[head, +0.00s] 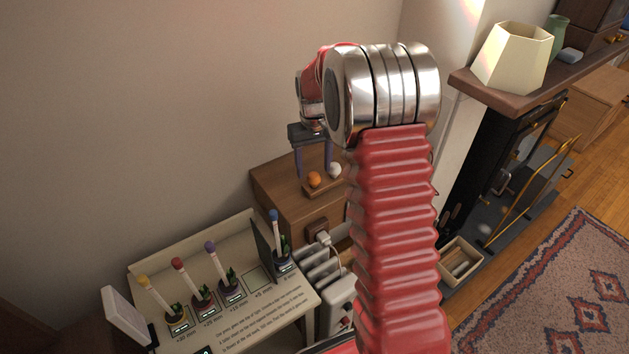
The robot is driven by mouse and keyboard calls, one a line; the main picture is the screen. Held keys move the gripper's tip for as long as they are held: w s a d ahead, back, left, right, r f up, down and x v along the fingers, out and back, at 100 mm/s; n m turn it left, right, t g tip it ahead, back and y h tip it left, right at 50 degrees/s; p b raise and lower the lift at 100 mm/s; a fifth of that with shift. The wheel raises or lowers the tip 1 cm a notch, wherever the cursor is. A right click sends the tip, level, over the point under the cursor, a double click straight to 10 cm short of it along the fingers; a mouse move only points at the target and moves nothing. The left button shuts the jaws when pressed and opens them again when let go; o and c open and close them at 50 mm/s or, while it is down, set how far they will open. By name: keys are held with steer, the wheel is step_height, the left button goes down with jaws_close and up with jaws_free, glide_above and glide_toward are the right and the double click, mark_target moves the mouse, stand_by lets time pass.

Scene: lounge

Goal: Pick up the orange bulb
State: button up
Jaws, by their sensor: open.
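The orange bulb (314,179) is a small round orange thing in a small wooden holder (318,191) on top of a wooden cabinet (280,187). A white bulb (335,170) sits close to its right in the same holder. My gripper (314,168) points down over the holder with its two dark fingers apart. In the picture the fingers come down on either side of the orange bulb, with nothing held. I cannot tell how far the fingertips are above or behind it. My red arm hides the cabinet's right part.
A display board (225,290) with several coloured tubes and small plants stands in front left of the cabinet. A white radiator (337,300) and plug are below the cabinet. A mantel shelf (500,88) with a lamp (512,57) is at right. The wall is close behind.

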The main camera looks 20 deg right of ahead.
mark_target(313, 172)
steer(key=shift+f, duration=1.6)
steer(key=shift+c, duration=0.2)
steer(key=c, duration=1.2)
steer(key=shift+r, duration=0.15)
step_height(313, 172, up, 10)
steer(key=shift+f, duration=0.1)
